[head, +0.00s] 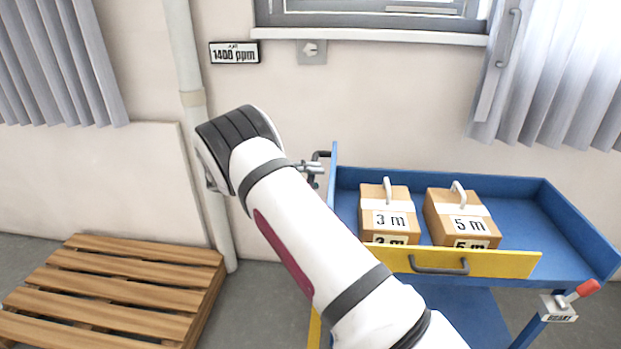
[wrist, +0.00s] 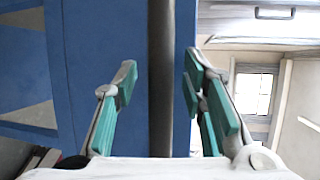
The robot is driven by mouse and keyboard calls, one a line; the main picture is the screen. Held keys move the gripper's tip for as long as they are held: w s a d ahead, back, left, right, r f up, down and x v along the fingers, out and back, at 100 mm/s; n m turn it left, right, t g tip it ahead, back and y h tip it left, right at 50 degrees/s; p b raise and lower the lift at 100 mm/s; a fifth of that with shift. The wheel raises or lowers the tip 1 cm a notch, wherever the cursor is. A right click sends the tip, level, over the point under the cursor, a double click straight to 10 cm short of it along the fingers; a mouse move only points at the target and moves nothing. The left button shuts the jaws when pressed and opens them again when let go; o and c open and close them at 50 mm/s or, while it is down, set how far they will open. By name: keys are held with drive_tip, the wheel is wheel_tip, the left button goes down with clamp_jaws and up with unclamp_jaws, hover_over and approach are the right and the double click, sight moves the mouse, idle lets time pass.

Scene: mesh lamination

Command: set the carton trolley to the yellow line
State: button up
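The carton trolley is blue with raised rims (head: 450,178) and stands against the wall at right in the head view. It carries two cartons, marked 3 m (head: 375,193) and 5 m (head: 444,210). A dark push handle (head: 322,155) is at its left end. My gripper (head: 312,172) is at that handle. In the wrist view the teal-padded fingers of my gripper (wrist: 161,85) are apart, with a dark upright bar (wrist: 161,40) between them; I see gaps on both sides. A yellow strip (head: 314,330) shows low beside my arm; I cannot tell if it is the floor line.
A yellow drop panel (head: 500,263) with a dark pull (head: 438,266) faces me on the trolley. A red-tipped brake lever (head: 586,289) is at its right. A wooden pallet (head: 110,290) lies at left. A pipe (head: 190,98) runs down the wall.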

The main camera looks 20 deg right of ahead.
drive_tip(key=v, duration=1.2)
